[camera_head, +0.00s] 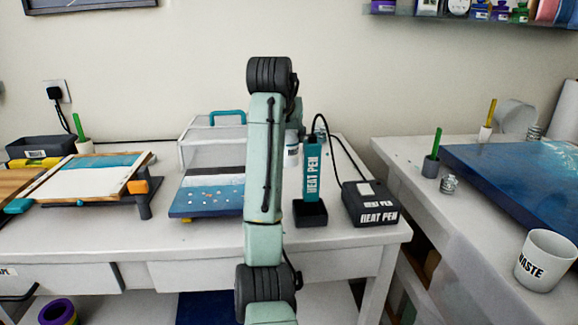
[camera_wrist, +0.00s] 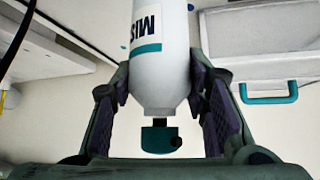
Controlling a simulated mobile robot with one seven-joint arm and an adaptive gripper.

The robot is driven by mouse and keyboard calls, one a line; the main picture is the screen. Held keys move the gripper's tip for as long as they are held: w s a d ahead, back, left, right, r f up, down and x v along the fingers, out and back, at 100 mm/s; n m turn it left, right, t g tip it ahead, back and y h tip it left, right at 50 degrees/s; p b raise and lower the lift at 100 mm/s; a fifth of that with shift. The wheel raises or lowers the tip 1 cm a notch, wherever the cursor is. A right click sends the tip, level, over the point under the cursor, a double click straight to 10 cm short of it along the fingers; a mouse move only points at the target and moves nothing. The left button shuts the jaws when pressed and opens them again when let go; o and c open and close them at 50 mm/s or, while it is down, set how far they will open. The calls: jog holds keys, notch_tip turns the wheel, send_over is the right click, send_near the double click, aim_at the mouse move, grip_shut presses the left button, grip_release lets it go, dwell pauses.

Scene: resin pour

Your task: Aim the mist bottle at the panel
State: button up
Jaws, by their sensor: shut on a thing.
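The white mist bottle (camera_wrist: 160,60), with a teal band, partial "MIS" lettering and a teal spray head, is between the fingers of my gripper (camera_wrist: 160,88) in the wrist view. The fingers are shut on its sides near the shoulder. In the head view a sliver of the bottle (camera_head: 292,154) shows behind my arm; the gripper is mostly hidden there. A panel with blue, dark and white bands and pale spots (camera_head: 205,199) lies on the table left of my arm, its right end hidden. Where the nozzle points relative to it is unclear.
A clear cover with a teal handle (camera_head: 227,115) stands behind the panel. The heat pen (camera_head: 312,172) and its black box (camera_head: 371,204) are right of my arm. A tilted framed board (camera_head: 95,178) stands left. The right table holds a large blue panel (camera_head: 520,180) and waste cup (camera_head: 545,260).

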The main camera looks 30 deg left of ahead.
aim_at(289, 156)
jog(key=shift+f+p, duration=0.3)
jog(key=shift+f, duration=2.55)
jog(key=shift+f, duration=0.15)
jog(key=o, duration=1.3)
jog(key=shift+o, duration=0.2)
